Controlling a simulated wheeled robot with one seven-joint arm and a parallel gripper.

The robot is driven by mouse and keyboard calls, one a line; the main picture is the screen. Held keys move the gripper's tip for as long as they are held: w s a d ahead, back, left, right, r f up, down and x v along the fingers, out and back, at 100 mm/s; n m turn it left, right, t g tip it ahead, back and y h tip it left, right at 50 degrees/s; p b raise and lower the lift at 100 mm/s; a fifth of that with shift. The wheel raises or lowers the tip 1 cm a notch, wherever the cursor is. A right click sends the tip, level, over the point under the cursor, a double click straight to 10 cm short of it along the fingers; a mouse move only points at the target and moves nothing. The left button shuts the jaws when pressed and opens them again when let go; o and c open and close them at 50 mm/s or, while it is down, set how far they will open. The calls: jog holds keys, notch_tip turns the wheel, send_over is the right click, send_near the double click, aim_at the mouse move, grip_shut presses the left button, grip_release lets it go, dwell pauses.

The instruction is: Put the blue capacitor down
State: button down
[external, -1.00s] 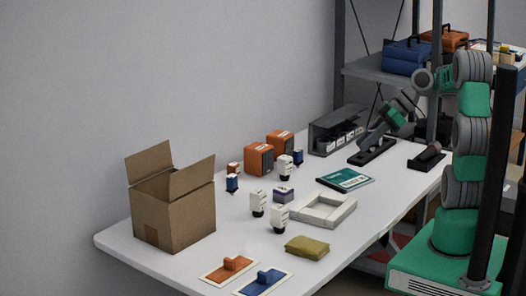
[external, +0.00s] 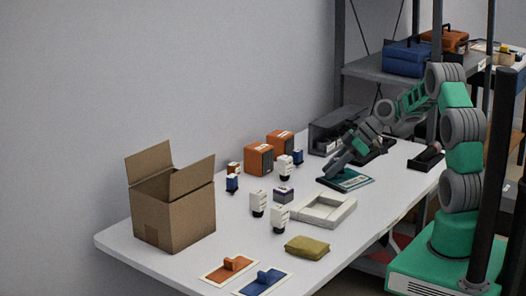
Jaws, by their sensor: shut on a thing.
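My gripper (external: 329,180) points down and left, low over the left part of the teal board (external: 352,181). It is shut on the blue capacitor, which is too small and dark at the fingertips to make out clearly. I cannot tell whether the capacitor touches the board.
An open cardboard box (external: 175,222) stands at the left. White parts (external: 258,203), a pale square tray (external: 350,211) and an olive pouch (external: 307,248) are nearer the front. Orange (external: 229,267) and blue (external: 263,281) handled plates lie at the front edge.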

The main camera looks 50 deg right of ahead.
jog(key=shift+f, duration=0.1)
jog(key=c, duration=1.2)
grip_release()
